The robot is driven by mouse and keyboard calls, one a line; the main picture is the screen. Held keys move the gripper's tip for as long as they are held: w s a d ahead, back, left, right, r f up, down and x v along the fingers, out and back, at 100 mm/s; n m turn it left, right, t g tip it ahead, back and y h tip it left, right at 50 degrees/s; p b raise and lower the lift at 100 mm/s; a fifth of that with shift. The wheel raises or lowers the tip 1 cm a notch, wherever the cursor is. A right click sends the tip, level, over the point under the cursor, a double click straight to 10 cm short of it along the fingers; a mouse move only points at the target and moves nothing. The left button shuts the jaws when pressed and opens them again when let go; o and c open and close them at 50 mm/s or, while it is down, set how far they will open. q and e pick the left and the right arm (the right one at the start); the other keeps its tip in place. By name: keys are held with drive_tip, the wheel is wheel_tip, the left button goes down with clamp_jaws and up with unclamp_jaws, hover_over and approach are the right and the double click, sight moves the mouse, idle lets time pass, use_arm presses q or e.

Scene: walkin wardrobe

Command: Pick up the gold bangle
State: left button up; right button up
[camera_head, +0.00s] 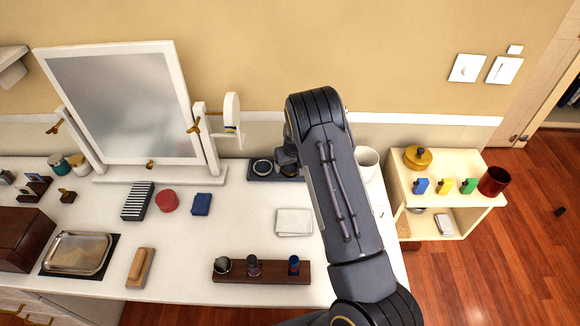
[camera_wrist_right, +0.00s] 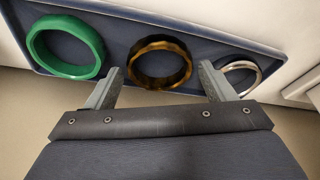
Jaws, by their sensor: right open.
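A gold-brown bangle (camera_wrist_right: 160,84) with dark mottling lies in a blue-grey tray, in the middle of the right wrist view. In the head view, part of it (camera_head: 289,171) shows beside my arm. My right gripper (camera_wrist_right: 162,70) is open, with one fingertip to each side of this bangle and nothing held. In the head view the right gripper (camera_head: 286,156) is over the tray, mostly hidden by my arm. A green bangle (camera_wrist_right: 36,62) and a silver bangle (camera_wrist_right: 257,77) lie on either side of the gold-brown one. My left gripper is not in view.
The tray (camera_head: 254,178) stands at the back of the white dresser top. A mirror (camera_head: 120,100) stands to its left and a white cup (camera_head: 367,160) to its right. A folded white cloth (camera_head: 294,222) and a wooden bottle rack (camera_head: 235,278) lie nearer the front.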

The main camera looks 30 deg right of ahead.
drive_tip(key=shift+f, duration=0.3)
drive_tip(key=c, duration=0.8)
